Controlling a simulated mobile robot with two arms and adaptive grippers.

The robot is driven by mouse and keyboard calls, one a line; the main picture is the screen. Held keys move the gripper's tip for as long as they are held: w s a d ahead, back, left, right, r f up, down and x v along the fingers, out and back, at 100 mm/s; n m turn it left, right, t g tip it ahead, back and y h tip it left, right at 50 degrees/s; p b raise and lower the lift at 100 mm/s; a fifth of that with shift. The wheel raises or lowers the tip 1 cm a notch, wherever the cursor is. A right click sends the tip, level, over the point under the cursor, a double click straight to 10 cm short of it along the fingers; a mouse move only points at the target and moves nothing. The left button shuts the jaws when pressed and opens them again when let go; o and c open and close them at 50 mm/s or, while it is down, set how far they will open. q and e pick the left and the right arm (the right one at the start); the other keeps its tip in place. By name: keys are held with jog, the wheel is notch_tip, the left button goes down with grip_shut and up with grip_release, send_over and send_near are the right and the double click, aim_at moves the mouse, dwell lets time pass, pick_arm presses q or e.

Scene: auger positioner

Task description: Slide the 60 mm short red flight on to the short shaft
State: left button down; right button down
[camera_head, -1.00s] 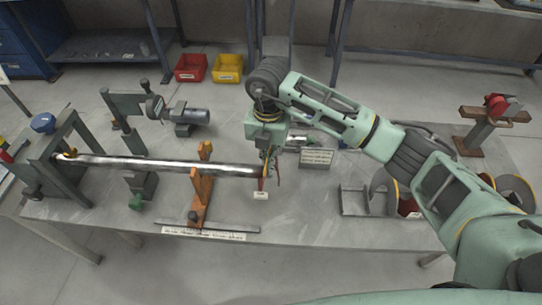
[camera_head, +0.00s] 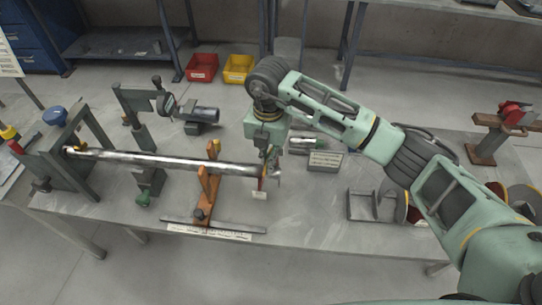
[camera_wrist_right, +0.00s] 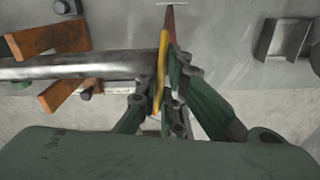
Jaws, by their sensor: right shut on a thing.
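The long grey shaft (camera_head: 165,161) lies level on its supports, running from the left frame to my right gripper. My right gripper (camera_head: 271,172) is at the shaft's right end, pointing down, and shut on the short red flight (camera_head: 263,182). In the right wrist view, the flight (camera_wrist_right: 162,65) is edge-on with a yellow rim and red face, between my fingers (camera_wrist_right: 165,100). The shaft (camera_wrist_right: 85,65) reaches the flight's left face there. My fingers hide the flight's hub, so I cannot tell how far the shaft enters it. My left gripper is out of view.
An orange V-support (camera_head: 207,190) bears the shaft left of the gripper. A green clamp stand (camera_head: 146,165) stands further left. More flights (camera_head: 388,205) and a grey rack (camera_head: 360,208) lie on the bench to the right. A labelled block (camera_head: 325,161) sits behind the gripper.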

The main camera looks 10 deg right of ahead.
jog(key=shift+w+a+b, duration=0.25)
jog(key=shift+a+b, duration=0.1)
jog(key=shift+a, duration=0.55)
jog(key=shift+w+a+b, duration=0.3)
jog(key=shift+a+b, duration=0.05)
jog(key=shift+a, duration=0.55)
jog(key=shift+w+a+b, duration=0.25)
jog(key=shift+a+b, duration=0.1)
jog(key=shift+a, duration=0.55)
jog(key=shift+w+a+b, duration=0.35)
jog(key=shift+a+b, duration=0.25)
jog(key=shift+a, duration=0.65)
jog(key=shift+w+a+b, duration=0.4)
jog(key=shift+a+b, duration=0.2)
jog(key=shift+a, duration=0.65)
jog(key=shift+w+a+b, duration=0.35)
jog(key=shift+a+b, duration=0.25)
jog(key=shift+a, duration=0.65)
jog(key=c, duration=1.9)
grip_release()
jog(key=shift+s, duration=0.1)
jog(key=shift+o, duration=0.4)
jog(key=shift+d, duration=0.1)
notch_tip(320, 180, up, 12)
